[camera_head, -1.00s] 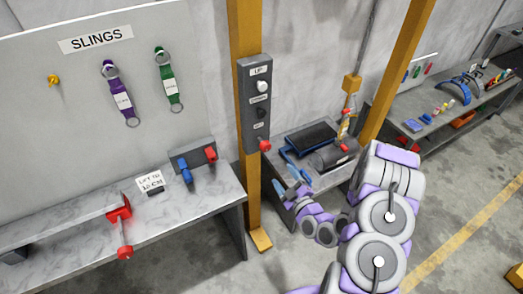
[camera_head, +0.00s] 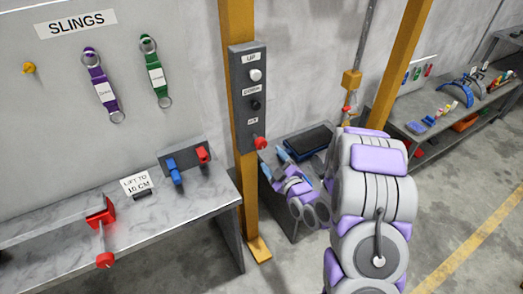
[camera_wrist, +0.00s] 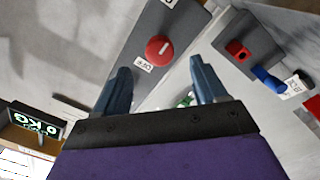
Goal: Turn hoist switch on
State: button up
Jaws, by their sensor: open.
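The grey control box (camera_head: 247,90) is on a yellow post, with a white UP button, a black button below it, and a red rotary knob (camera_head: 260,143) at the bottom.
A bench (camera_head: 205,208) at left holds a block with blue and red handles (camera_head: 187,165) and a red clamp (camera_head: 102,216). A low table with a dark case (camera_head: 308,141) stands behind my gripper.

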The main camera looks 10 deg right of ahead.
aim_at(263, 146)
jog(key=b+x, duration=0.2)
jog(key=shift+a+f+b, duration=0.15)
jog(key=shift+a+b, duration=0.05)
jog(key=shift+b, duration=0.15)
jog(key=shift+b+x, duration=0.7)
jog(key=shift+x, duration=0.05)
jog(key=x, duration=0.2)
jog(key=b+x, duration=0.1)
jog(key=x, duration=0.1)
jog(key=shift+w+d+r, duration=0.1)
jog(key=shift+w+r, duration=0.1)
jog(key=shift+w, duration=0.25)
jog(key=shift+w+a, duration=0.3)
jog(key=shift+w, duration=0.1)
jog(key=shift+c, duration=0.3)
jog(key=shift+d, duration=0.1)
jog(key=c, duration=1)
